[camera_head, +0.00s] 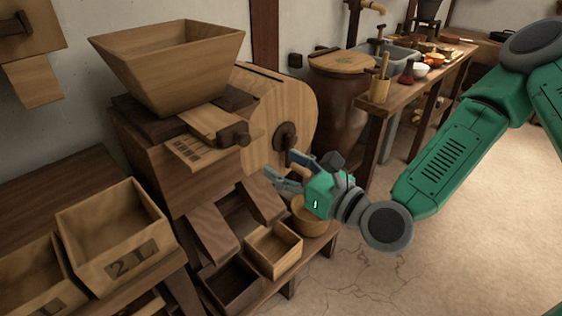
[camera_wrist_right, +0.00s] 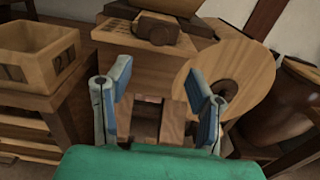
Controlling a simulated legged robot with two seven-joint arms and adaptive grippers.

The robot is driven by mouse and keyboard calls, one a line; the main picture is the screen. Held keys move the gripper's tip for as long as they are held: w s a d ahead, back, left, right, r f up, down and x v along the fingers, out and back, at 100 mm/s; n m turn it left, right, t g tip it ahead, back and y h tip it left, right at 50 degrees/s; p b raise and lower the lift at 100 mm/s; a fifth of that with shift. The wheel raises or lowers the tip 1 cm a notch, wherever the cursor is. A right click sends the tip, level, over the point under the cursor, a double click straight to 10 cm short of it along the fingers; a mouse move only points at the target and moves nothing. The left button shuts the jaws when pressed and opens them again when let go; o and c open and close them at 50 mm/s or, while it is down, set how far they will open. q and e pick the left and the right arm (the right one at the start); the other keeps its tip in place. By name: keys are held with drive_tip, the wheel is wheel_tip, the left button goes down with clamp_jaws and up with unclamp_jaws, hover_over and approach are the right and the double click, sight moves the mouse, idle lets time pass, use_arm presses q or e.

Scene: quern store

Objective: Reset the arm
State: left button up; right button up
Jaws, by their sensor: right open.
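My right gripper (camera_head: 284,169) is at the end of the green right arm (camera_head: 450,155), in front of the wooden mill (camera_head: 165,165). Its two fingers are spread apart with nothing between them. In the right wrist view the open fingers of the right gripper (camera_wrist_right: 159,90) frame the mill's front and its chute area. The mill has a hopper (camera_head: 170,70) on top and a round wooden wheel housing (camera_head: 290,105) on its right side. The gripper appears just in front of the housing's dark hub, apart from it as far as I can tell. My left gripper is out of view.
Below the mill stand a small light wooden box (camera_head: 273,250), a dark box (camera_head: 232,285) and a round tub (camera_head: 311,217). A crate marked 2L (camera_head: 115,235) is at left. A bench (camera_head: 455,62) with bowls runs along the back. The floor (camera_head: 450,265) at right is clear.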

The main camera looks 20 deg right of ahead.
drive_tip(key=s+a+f+n+g+h, duration=0.1)
drive_tip(key=s+a+f+n+g, duration=0.1)
drive_tip(key=s+f+n+g, duration=0.6)
drive_tip(key=s+a+f+n+g, duration=0.15)
drive_tip(key=s+f+n, duration=0.35)
drive_tip(key=f+n, duration=0.65)
drive_tip(key=s+d+f+n+g+h, duration=0.5)
drive_tip(key=s+d+f+n+g, duration=0.2)
drive_tip(key=s+n, duration=0.5)
drive_tip(key=d+f+n+p, duration=0.1)
drive_tip(key=d+f, duration=0.1)
drive_tip(key=d, duration=0.1)
drive_tip(key=shift+d+f, duration=0.25)
